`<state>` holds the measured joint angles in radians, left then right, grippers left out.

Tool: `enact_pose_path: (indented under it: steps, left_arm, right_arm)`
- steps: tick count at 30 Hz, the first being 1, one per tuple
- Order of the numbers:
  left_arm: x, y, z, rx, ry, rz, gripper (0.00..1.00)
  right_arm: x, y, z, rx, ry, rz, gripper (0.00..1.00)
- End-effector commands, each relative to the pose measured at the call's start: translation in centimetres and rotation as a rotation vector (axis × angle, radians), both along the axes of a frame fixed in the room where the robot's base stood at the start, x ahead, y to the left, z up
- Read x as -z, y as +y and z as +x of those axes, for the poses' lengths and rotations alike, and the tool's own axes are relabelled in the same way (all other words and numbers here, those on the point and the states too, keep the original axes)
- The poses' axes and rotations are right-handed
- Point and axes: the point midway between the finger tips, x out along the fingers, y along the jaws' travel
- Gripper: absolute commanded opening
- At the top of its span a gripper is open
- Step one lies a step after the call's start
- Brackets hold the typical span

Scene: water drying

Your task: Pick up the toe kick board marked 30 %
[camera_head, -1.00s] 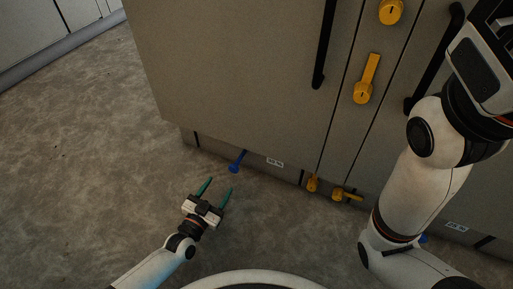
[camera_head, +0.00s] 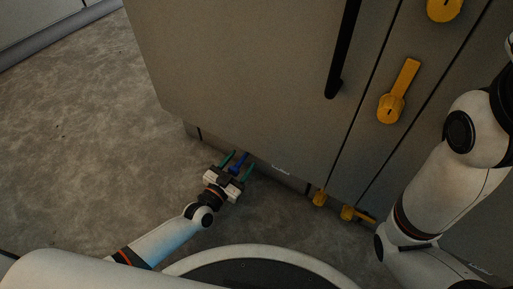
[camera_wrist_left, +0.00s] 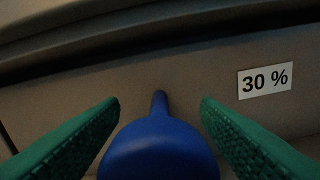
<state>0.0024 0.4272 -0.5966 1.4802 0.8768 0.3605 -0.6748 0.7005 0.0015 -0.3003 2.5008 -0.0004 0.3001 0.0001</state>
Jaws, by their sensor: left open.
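The toe kick board (camera_wrist_left: 60,100) runs along the foot of the cabinet and carries a white label (camera_wrist_left: 265,81) reading "30 %" in the left wrist view. In the head view the board (camera_head: 270,172) is a low strip under the doors. A blue handle (camera_wrist_left: 158,145) sticks out of the board; it also shows in the head view (camera_head: 238,168). My left gripper (camera_head: 237,161) is open, with its green fingers one on each side of the blue handle, apart from it. In the left wrist view the fingers (camera_wrist_left: 160,105) flank the handle. My right gripper is out of view.
Grey cabinet doors (camera_head: 240,80) stand above the board, with a black bar handle (camera_head: 342,50). Yellow knobs sit on a narrow panel (camera_head: 390,105) and low down (camera_head: 320,198). Grey floor (camera_head: 90,130) is clear to the left. My right arm stands at the right.

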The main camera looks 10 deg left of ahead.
Motion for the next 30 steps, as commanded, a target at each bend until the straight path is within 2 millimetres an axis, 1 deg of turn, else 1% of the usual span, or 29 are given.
enact_pose_path:
  steps: [9,10,20,21,30]
  left_arm:
    - [0.00,-0.03,0.04,0.001,0.001,0.000,0.57]
    - [0.00,-0.03,0.04,0.001,0.001,0.000,0.56]
    - [0.00,-0.03,0.04,0.001,0.001,0.000,0.02]
    - [0.01,-0.02,0.03,0.001,0.001,0.000,0.00]
    - [-0.22,-0.03,0.12,0.000,-0.003,-0.001,0.00]
  right_arm:
    - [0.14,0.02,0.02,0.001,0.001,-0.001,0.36]
    - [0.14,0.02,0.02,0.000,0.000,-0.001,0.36]
    - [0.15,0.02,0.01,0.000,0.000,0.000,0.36]
    - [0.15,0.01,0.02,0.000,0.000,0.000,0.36]
    - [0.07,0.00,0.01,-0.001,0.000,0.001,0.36]
